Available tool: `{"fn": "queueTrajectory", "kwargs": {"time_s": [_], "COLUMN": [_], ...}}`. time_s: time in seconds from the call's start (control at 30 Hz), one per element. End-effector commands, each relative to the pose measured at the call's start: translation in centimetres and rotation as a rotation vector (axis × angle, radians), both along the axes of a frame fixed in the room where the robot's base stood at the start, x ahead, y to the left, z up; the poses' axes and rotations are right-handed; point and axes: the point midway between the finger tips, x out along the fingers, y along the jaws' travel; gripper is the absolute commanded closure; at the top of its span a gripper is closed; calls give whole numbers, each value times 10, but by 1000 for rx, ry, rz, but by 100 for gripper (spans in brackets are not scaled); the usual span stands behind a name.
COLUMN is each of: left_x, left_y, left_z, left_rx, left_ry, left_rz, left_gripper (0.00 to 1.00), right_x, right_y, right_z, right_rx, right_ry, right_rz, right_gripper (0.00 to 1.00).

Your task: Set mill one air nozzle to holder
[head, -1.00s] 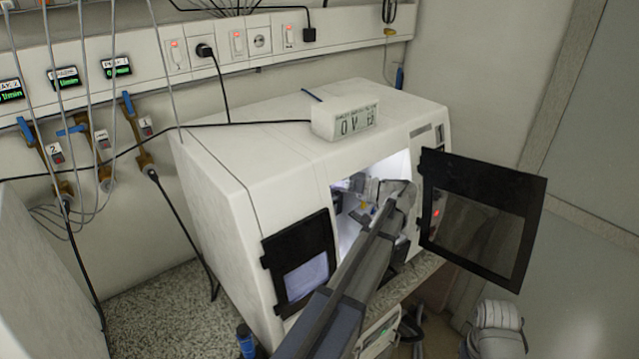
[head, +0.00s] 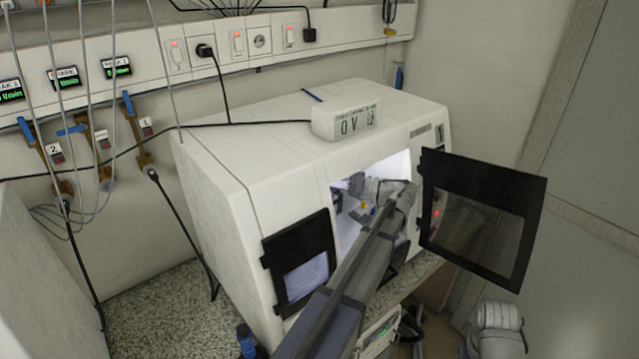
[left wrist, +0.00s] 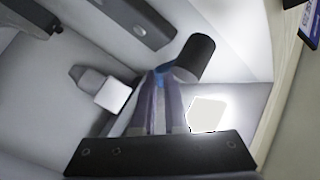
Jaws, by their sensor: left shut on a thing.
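The mill (head: 240,150) is a white cabinet with its right dark-framed door (head: 480,215) swung open. My left arm reaches through this opening, and my left gripper (head: 362,207) is small and partly hidden inside the lit chamber. In the left wrist view my left gripper (left wrist: 160,85) has its fingers close together, shut on a blue part at their tips. A dark cylinder (left wrist: 196,58) sits beside this blue part; it looks like the air nozzle, though the join is unclear. A pale block on the chamber wall (left wrist: 103,90) may be the holder; I cannot tell.
The mill's left door (head: 300,262) is closed. The chamber walls are close around my gripper, with a grey bar (left wrist: 125,22) above it in the left wrist view. Hoses and valves (head: 95,150) hang on the wall at the left.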

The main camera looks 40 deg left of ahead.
Motion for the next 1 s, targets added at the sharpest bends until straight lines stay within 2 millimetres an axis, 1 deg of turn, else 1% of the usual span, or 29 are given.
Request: {"fn": "queueTrajectory", "kwargs": {"time_s": [0.87, 1.0], "left_x": [0, 0], "left_y": [0, 1], "left_z": [0, -1], "left_rx": [-1, -61], "left_ry": [0, 17], "left_rz": [-1, 1], "left_gripper": [100, 100], "right_x": [0, 0], "right_y": [0, 0], "right_z": [0, 11], "right_rx": [0, 0], "right_ry": [0, 0], "right_rz": [0, 0], "right_gripper": [100, 100]}}
